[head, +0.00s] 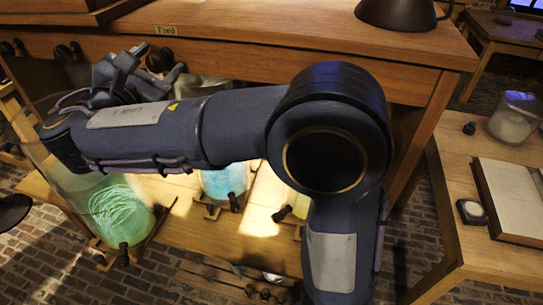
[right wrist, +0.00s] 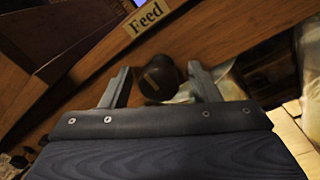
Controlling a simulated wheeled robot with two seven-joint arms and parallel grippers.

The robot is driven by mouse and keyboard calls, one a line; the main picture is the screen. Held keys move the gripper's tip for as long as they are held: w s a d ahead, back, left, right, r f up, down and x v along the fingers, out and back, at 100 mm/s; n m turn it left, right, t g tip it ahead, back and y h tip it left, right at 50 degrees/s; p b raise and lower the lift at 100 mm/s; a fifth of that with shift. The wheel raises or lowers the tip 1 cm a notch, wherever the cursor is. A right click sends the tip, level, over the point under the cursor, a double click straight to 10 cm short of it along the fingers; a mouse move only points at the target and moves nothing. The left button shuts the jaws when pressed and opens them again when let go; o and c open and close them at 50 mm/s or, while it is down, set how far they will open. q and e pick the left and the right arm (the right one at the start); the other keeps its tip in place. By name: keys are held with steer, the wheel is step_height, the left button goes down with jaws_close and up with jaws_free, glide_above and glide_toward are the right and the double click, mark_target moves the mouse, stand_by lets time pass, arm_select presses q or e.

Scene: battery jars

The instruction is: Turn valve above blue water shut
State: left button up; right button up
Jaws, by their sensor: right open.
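A dark round valve knob (head: 160,58) is on the front of the wooden shelf, just under a small "Feed" label (head: 166,30). In the right wrist view the knob (right wrist: 158,78) sits between the two fingers of my right gripper (right wrist: 165,88), which are apart on either side of it. The gripper (head: 150,68) is open; whether a finger touches the knob I cannot tell. A glass jar with blue water (head: 225,181) stands lower, partly hidden behind my right arm. Which knob feeds this jar is not clear. My left gripper is not in view.
More dark knobs (head: 64,52) line the shelf front at left. A jar with green liquid (head: 120,212) stands at lower left.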

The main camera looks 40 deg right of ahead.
steer(key=n+p, duration=0.1)
steer(key=n, duration=0.1)
steer(key=n+p, duration=0.1)
steer(key=n, duration=0.1)
steer(key=shift+r, duration=0.4)
steer(key=shift+s+a+f+n+b, duration=0.35)
steer(key=shift+s+a+f, duration=0.15)
steer(key=shift+a, duration=0.15)
steer(key=b+v, duration=0.1)
steer(key=v, duration=0.6)
steer(key=s+d+f+m+g+y, duration=0.35)
steer(key=d+f+m+g, duration=0.2)
steer(key=d+f, duration=0.6)
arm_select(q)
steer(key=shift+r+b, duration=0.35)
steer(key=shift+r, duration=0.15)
arm_select(e)
steer(key=s+d+f+m+g+y, duration=0.4)
steer(key=s+f+m+y, duration=0.4)
steer(key=s, duration=0.3)
steer(key=shift+d+f+m, duration=0.3)
steer(key=shift+d+f, duration=0.45)
steer(key=shift+d, duration=0.15)
